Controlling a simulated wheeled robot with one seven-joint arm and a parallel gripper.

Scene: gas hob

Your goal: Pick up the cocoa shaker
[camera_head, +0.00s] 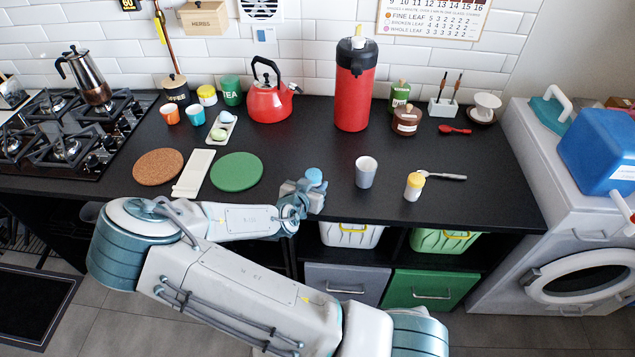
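A small white shaker with a yellow cap (413,187) stands upright on the black counter, right of centre near the front; no label on it is readable, and it is the likeliest cocoa shaker. My gripper (315,182) is at the counter's front edge, well to the left of the shaker and apart from it. A light-blue rounded part shows at its tip; its fingers are too small and turned away to tell whether they are open or shut.
A grey cup (366,172) stands between my gripper and the shaker. A spoon (442,176) lies just right of the shaker. A tall red flask (353,90), a brown jar (406,121) and a red kettle (268,102) stand behind. Counter right of the spoon is clear.

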